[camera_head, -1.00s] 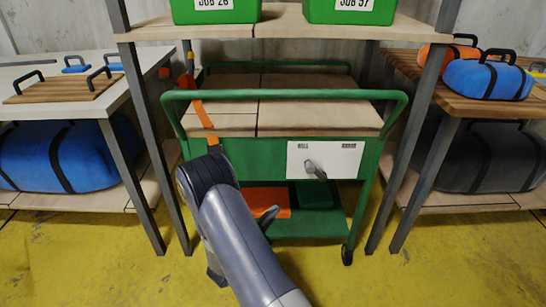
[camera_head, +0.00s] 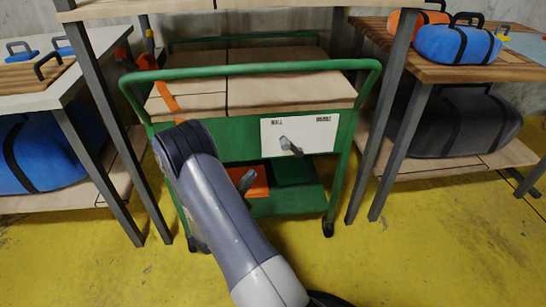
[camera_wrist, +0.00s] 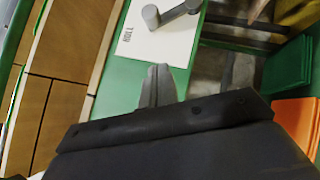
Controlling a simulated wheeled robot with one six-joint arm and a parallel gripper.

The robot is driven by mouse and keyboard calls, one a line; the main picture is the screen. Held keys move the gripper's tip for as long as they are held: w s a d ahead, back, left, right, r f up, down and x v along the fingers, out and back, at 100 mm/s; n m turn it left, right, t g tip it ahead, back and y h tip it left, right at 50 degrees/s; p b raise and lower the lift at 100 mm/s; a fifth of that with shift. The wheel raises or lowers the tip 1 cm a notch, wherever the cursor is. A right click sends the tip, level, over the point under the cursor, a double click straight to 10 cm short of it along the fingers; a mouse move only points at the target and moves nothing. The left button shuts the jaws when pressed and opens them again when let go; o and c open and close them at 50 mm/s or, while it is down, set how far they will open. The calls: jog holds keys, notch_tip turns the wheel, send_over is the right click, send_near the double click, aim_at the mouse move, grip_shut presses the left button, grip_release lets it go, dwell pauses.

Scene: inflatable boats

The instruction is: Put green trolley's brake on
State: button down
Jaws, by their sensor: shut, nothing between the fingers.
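The green trolley (camera_head: 245,72) stands under a shelf frame. Its front has a white panel (camera_head: 305,134) marked ROLL at left and, less legibly, BRAKE at right. In the wrist view the lever (camera_wrist: 175,12) is at the top, beside the ROLL label. My gripper (camera_wrist: 158,82) is shut and empty, in front of the trolley's green front and apart from the lever. In the head view my arm hides most of it; a grey tip (camera_head: 246,181) shows below and left of the lever.
Grey shelf legs (camera_head: 382,120) stand either side of the trolley. An orange item (camera_head: 255,180) and a green one (camera_head: 293,170) lie on its lower shelf. An orange strap (camera_head: 168,97) hangs at left. Tables with bags (camera_head: 458,43) flank it. The yellow floor (camera_head: 390,265) in front is clear.

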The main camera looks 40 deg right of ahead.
aim_at(292, 149)
jog(key=shift+d+r+b, duration=0.45)
jog(key=shift+d+r, duration=0.2)
jog(key=shift+d, duration=0.9)
jog(key=shift+d+r+b, duration=0.4)
jog(key=shift+d+r, duration=0.3)
jog(key=shift+d, duration=0.8)
jog(key=shift+d+r+b, duration=0.45)
jog(key=shift+d+r, duration=0.2)
jog(key=shift+d, duration=0.9)
